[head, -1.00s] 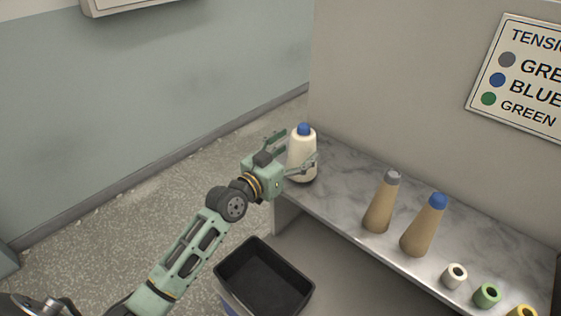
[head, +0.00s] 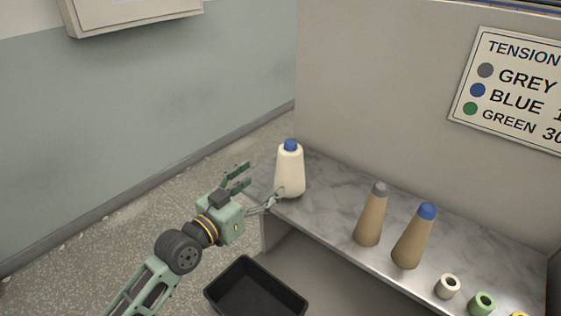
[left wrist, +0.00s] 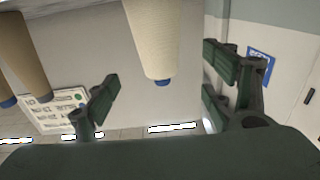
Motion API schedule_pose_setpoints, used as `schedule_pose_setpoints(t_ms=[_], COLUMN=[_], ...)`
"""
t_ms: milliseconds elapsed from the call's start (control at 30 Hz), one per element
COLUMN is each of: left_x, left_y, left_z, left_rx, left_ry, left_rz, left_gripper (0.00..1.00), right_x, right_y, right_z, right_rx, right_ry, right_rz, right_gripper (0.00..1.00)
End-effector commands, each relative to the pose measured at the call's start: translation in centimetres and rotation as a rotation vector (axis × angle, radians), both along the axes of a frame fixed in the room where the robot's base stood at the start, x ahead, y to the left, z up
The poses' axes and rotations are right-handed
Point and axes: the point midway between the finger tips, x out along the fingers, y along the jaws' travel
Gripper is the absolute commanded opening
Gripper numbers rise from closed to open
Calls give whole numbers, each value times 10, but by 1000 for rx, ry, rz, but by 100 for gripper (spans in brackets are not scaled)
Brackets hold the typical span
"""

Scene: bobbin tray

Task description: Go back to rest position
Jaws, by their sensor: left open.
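My left gripper (head: 256,186) is open and empty in the head view, just left of and in front of a white bobbin with a blue tip (head: 290,172). The bobbin stands upright at the left end of the marble shelf (head: 330,200). In the left wrist view the open fingers (left wrist: 165,95) show, with the white bobbin (left wrist: 152,38) beyond and between them, appearing upside down. One finger overlaps the bobbin's lower edge in the head view; I cannot tell if they touch. My right gripper is not in view.
Two tan cones, one grey-tipped (head: 371,216) and one blue-tipped (head: 414,238), stand along the shelf. Small spools, white (head: 447,287) and green (head: 482,303), lie farther right. A tension sign (head: 510,90) hangs on the panel. Open floor lies left.

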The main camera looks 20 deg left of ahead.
Motion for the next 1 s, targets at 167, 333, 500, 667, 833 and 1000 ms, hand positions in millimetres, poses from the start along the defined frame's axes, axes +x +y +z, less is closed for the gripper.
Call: schedule_pose_setpoints(t_ms=[167,333,500,667,833,1000], left_x=[-4,-42,-121,-186,-242,-293], left_y=[-6,-39,-64,-62,-52,-41], left_z=[-8,-67,-146,-185,-204,-212], left_rx=[7,76,188,256,296,320], left_ry=[25,228,570,818,1012,1180], left_rz=[-8,-55,-60,-12,54,129], left_gripper=[76,76,76,76,76,76], right_x=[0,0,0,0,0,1], right_y=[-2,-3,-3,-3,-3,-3], right_z=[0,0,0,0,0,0], right_rx=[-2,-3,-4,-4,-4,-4], right_ry=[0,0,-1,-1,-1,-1], right_rz=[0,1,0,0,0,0], right_gripper=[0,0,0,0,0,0])
